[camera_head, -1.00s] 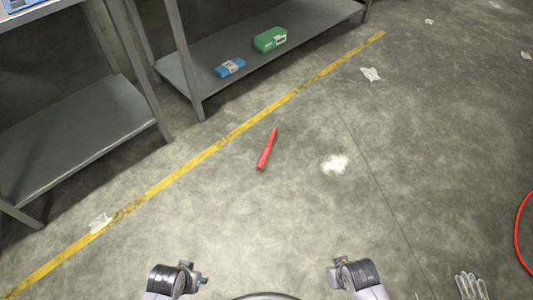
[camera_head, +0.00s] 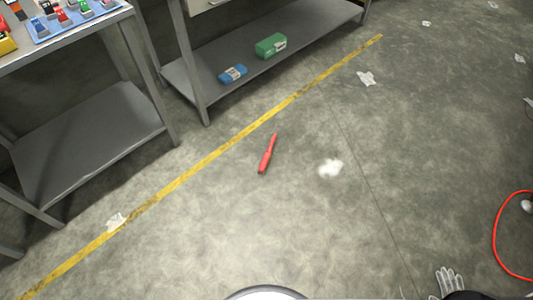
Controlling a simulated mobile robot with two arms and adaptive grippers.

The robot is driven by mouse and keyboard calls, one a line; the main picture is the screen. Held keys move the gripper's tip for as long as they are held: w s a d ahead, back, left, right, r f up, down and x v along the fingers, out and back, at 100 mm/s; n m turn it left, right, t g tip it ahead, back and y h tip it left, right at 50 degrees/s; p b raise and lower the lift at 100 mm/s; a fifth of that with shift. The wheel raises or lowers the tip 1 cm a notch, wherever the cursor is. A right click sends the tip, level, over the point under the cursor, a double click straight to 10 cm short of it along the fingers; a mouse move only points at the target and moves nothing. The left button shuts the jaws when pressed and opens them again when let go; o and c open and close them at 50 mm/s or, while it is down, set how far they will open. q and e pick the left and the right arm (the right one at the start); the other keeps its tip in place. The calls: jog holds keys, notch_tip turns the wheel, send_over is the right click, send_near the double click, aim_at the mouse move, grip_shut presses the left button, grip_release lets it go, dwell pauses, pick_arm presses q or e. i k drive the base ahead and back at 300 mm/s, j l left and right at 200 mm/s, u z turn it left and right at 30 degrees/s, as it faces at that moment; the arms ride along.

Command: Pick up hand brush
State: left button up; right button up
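A slim red object with a dark narrow end, which looks like the hand brush (camera_head: 267,155), lies on the concrete floor near the middle of the head view. It lies apart from other things, just on the near side of the yellow floor line. Its bristles cannot be made out. Neither of my grippers can be seen now. A dark rounded shape at the bottom right edge is too cut off to tell.
Grey metal shelves (camera_head: 95,130) stand at the left and back, with a blue pack (camera_head: 232,74) and a green box (camera_head: 271,46). White powder (camera_head: 331,168), a glove (camera_head: 449,281) and a red hose (camera_head: 497,240) lie to the right. The floor before the brush is clear.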

aim_at(266, 155)
jog(key=i+j+z, duration=0.15)
jog(key=i+j, duration=0.2)
jog(key=i, duration=0.25)
jog(key=i+j+z, duration=0.1)
jog(key=i+j, duration=0.35)
jog(key=i, duration=0.15)
